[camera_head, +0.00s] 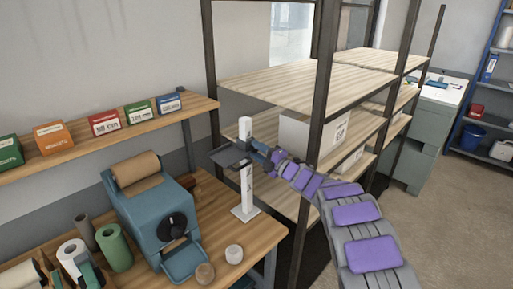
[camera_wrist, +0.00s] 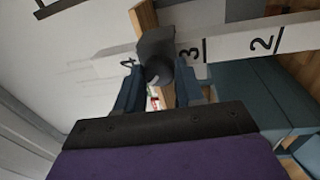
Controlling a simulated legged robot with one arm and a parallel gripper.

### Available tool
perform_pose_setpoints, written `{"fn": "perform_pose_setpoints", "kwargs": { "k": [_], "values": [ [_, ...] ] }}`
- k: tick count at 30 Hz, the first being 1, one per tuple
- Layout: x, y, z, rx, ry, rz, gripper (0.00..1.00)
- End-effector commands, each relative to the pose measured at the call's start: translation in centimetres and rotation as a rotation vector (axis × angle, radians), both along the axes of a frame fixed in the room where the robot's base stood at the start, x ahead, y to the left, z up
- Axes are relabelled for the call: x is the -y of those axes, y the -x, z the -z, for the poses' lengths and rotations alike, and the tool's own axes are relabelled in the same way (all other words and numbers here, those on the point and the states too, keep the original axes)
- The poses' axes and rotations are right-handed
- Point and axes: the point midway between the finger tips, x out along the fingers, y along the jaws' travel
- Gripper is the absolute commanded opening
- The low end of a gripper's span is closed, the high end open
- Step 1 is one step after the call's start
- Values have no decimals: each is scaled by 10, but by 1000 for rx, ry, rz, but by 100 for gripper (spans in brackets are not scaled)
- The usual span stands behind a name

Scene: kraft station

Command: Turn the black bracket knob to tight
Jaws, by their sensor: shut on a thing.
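A white upright post (camera_head: 247,185) with a numbered scale stands on the workbench. A dark bracket with a flat plate (camera_head: 230,157) sits on its upper part. My gripper (camera_head: 262,152) reaches the bracket from the right. In the wrist view the black bracket knob (camera_wrist: 159,72) lies between the two blue fingers of my gripper (camera_wrist: 159,88), and they are shut on it. The scale post (camera_wrist: 235,42) runs sideways there, with 2, 3 and 4 readable. In the head view my gripper hides the knob. Whether the knob is tight cannot be told.
A blue paper dispenser (camera_head: 150,205) with a brown roll stands left of the post. Two small rolls (camera_head: 234,254) lie near the bench's front edge. A tall shelf rack (camera_head: 300,90) with a white box (camera_head: 305,140) stands close behind my arm.

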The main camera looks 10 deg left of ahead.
Motion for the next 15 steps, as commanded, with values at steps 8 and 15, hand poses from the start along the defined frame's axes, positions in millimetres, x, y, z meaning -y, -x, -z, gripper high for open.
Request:
{"fn": "perform_pose_setpoints", "kwargs": {
  "k": [8,15],
  "values": [
    [5,-2,1,-98,-75,11,7],
    [5,-2,1,-125,-96,11,7]
  ]
}}
